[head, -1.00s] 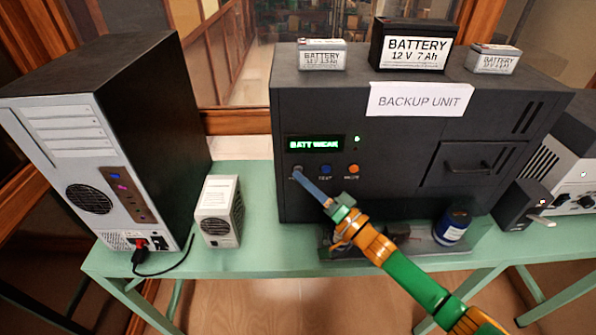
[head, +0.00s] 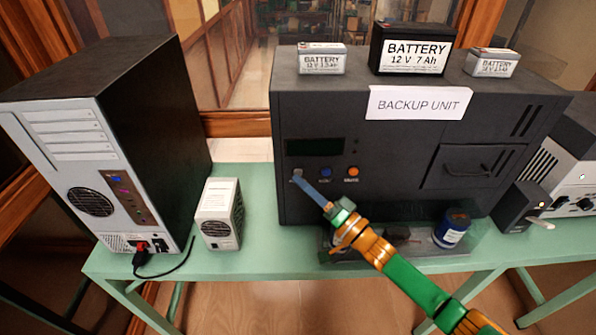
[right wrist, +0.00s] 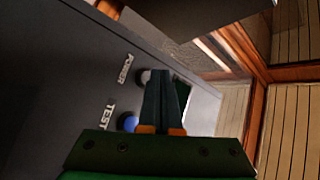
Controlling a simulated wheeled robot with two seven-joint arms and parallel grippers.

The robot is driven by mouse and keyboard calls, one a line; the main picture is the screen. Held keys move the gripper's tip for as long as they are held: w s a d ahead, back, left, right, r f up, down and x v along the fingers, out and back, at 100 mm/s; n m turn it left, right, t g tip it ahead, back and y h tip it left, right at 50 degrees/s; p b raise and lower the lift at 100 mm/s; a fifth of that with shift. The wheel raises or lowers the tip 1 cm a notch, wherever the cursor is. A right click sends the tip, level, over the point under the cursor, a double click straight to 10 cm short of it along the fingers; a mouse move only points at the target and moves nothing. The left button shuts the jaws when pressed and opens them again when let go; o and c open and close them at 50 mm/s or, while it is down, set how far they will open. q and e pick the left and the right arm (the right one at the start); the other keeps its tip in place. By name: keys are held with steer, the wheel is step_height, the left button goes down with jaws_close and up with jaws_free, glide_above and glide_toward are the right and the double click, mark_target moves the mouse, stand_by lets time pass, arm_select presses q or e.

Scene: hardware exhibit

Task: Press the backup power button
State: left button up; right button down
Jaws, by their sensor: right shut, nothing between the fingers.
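In the right wrist view the closed fingers (right wrist: 163,80) reach to the grey button (right wrist: 146,76) beside "POWER"; the exact contact is hard to see. My left gripper is out of view.
Several batteries (head: 413,48) sit on top of the unit. A computer tower (head: 100,150) and a small white fan box (head: 220,212) stand at the left. A blue can (head: 452,229) is on a tray in front of the unit, near my right arm.

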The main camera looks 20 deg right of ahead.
steer(key=s+a+p, duration=0.1)
steer(key=s+p, duration=0.3)
steer(key=s, duration=0.1)
steer(key=shift+s+a, duration=0.35)
steer(key=shift+s, duration=0.05)
steer(key=shift+f, duration=0.1)
